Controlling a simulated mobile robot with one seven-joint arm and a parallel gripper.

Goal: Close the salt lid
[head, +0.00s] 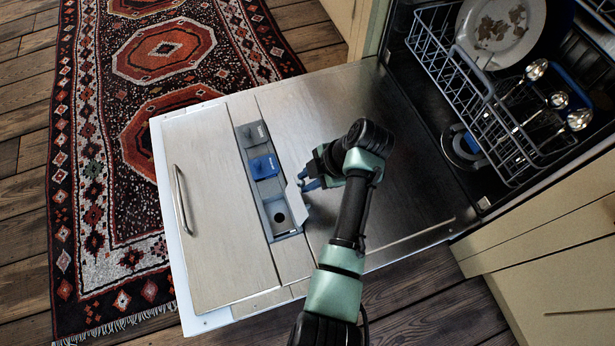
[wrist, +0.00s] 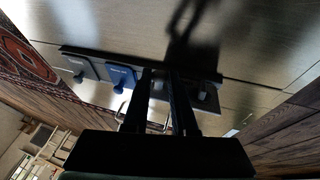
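The dispenser strip (head: 248,160) is set in the inner face of the lowered dishwasher door. It has a shut grey lid (head: 254,135), a shut blue lid (head: 265,167) and an uncovered compartment (head: 279,211) with a dark round hole. A pale lid (head: 297,200) stands raised at that compartment's right edge. I cannot read which lid is marked salt. My gripper (head: 306,181) is at the raised lid's right side, with its two fingers apart. In the wrist view, a gap shows between the fingers (wrist: 161,75), which partly hide the strip's third compartment.
The flat door (head: 220,220) has a metal bar handle (head: 181,200) at left. A dish rack (head: 480,105) with a plate (head: 500,30) and several spoons is at upper right. A patterned rug (head: 100,200) covers the floor at left. The door surface beside the strip is clear.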

